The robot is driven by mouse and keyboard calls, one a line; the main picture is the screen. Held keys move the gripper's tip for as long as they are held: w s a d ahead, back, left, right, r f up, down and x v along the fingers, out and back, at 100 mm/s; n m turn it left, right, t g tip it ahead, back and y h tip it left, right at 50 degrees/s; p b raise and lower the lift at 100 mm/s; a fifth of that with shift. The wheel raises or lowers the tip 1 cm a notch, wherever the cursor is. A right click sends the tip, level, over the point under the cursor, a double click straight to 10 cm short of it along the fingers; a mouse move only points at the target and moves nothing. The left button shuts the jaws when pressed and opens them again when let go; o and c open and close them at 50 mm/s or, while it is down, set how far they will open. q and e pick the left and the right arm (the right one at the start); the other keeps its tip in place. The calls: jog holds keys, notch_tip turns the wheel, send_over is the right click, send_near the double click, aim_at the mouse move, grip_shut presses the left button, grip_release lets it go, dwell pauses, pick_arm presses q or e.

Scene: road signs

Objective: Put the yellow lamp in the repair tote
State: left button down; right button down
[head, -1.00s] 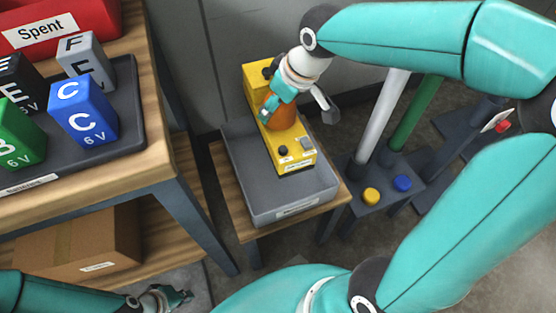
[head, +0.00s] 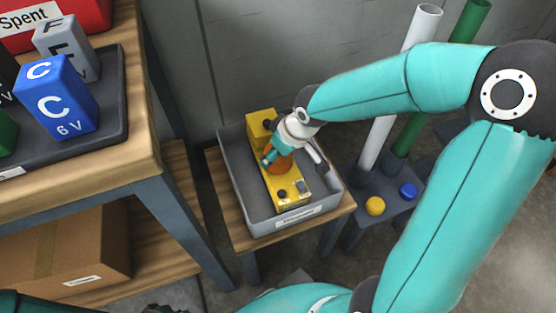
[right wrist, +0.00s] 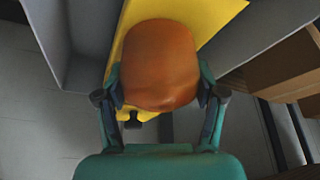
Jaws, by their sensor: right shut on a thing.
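The yellow lamp (head: 290,190) is a long yellow body with an orange dome; the dome (right wrist: 160,62) fills the middle of the right wrist view. The grey repair tote (head: 233,170) stands on a small wooden stand, with a label on its front. The lamp lies lengthwise within the tote's outline, its far end overlapping the back rim; I cannot tell whether it touches the floor. My right gripper (head: 275,157) is shut on the orange dome from above, fingers on both sides. My left gripper (head: 166,309) barely shows at the bottom edge, its jaws unclear.
A wooden bench at left carries a dark tray (head: 117,125) of lettered 6 V blocks and a red Spent bin (head: 75,12). A cardboard box (head: 65,245) sits on its lower shelf. Right of the tote stands a dark base (head: 362,190) with posts and yellow and blue buttons.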

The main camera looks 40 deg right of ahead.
notch_tip(320, 180, down, 3)
jog(key=shift+r+b, duration=0.2)
jog(key=shift+b, duration=0.15)
jog(key=shift+c, duration=0.6)
grip_release()
jog(key=p+v, duration=0.4)
jog(key=v, duration=0.8)
jog(key=shift+p, duration=0.4)
jog(key=shift+s, duration=0.1)
